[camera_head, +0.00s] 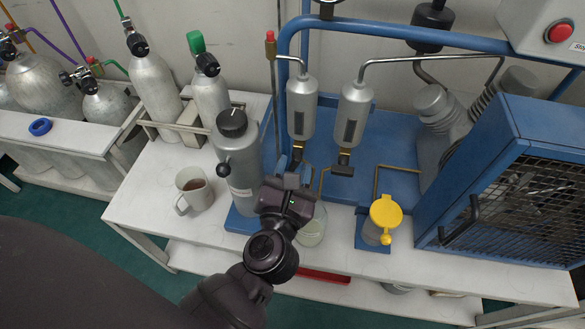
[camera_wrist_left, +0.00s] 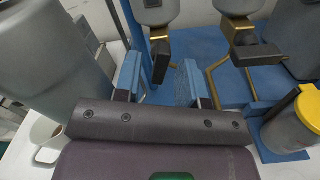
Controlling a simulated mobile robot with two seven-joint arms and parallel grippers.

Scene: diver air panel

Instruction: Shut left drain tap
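The left drain tap, a brass valve (camera_head: 298,151) with a dark lever, sits under the left grey cylinder (camera_head: 301,108). In the left wrist view its dark lever (camera_wrist_left: 161,60) points down the picture, between my finger tips and apparently just beyond them; contact cannot be told. The right drain tap's lever (camera_head: 342,170) lies crosswise under the right cylinder (camera_head: 354,114); it also shows in the wrist view (camera_wrist_left: 256,52). My left gripper (camera_head: 291,181) is open, its blue-tipped fingers (camera_wrist_left: 160,80) apart with nothing gripped. It partly hides the left tap in the head view. My right gripper is out of view.
A grey canister (camera_head: 238,170) stands close left of my gripper, with a mug (camera_head: 193,190) further left. A glass jar (camera_head: 312,228) is below the gripper. A yellow-lidded pot (camera_head: 385,214) and a blue caged compressor (camera_head: 510,180) stand to the right.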

